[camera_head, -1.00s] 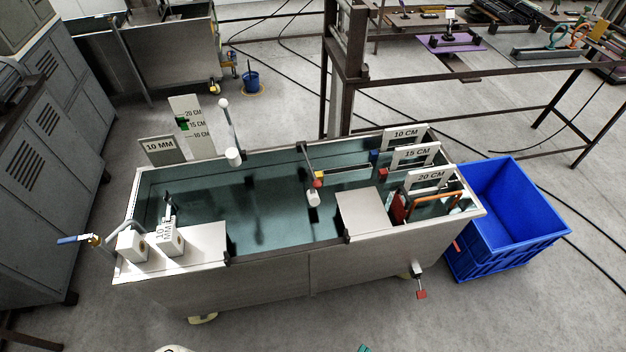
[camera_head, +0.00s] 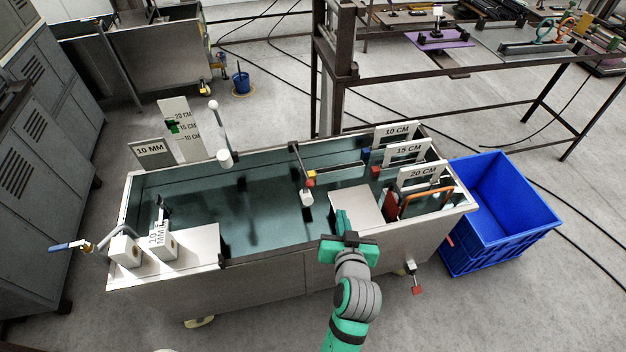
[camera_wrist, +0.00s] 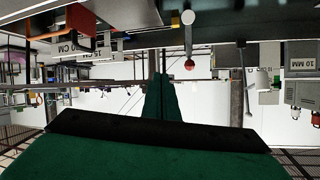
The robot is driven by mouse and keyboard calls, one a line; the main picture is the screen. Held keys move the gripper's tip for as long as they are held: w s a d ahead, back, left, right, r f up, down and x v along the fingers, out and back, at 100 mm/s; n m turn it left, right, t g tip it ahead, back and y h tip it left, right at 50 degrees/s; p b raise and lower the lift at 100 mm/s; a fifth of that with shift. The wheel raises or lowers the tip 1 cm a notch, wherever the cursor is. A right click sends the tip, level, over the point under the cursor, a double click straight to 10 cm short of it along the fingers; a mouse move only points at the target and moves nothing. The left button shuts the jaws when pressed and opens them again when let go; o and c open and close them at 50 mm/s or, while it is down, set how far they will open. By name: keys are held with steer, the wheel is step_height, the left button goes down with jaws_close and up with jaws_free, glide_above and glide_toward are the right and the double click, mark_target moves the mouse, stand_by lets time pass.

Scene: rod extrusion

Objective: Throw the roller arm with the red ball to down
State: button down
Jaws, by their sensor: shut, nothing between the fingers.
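The roller arm (camera_head: 300,163) with the red ball (camera_head: 311,182) is a dark bar at the tank's back rim, slanting down toward the front. A white roller (camera_head: 307,199) hangs at its lower end, over the dark water. The red ball also shows in the wrist view (camera_wrist: 189,65), which looks upside down. My gripper (camera_head: 342,219) is shut and empty, at the tank's front side near the flat cover plate. It is apart from the roller arm, to its front right. In the wrist view its green fingers (camera_wrist: 163,92) are together.
The long tank (camera_head: 270,277) spans the middle. Another roller arm (camera_head: 219,127), with a white ball, stands upright to the left. Signed gates (camera_head: 420,174) stand at the right, beside the cover plate (camera_head: 354,208). A blue crate (camera_head: 505,215) is right of the tank.

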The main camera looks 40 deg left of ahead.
steer(key=w+a+r+n+g+y, duration=0.2)
steer(key=a+r+n, duration=0.1)
steer(key=a+r, duration=0.35)
glide_above(313, 181)
steer(key=s+d, duration=0.1)
step_height(313, 181, down, 3)
steer(key=f, duration=0.2)
steer(key=s+f, duration=0.1)
steer(key=f, duration=0.1)
steer(key=shift+d+f, duration=0.1)
steer(key=shift+w+f, duration=0.1)
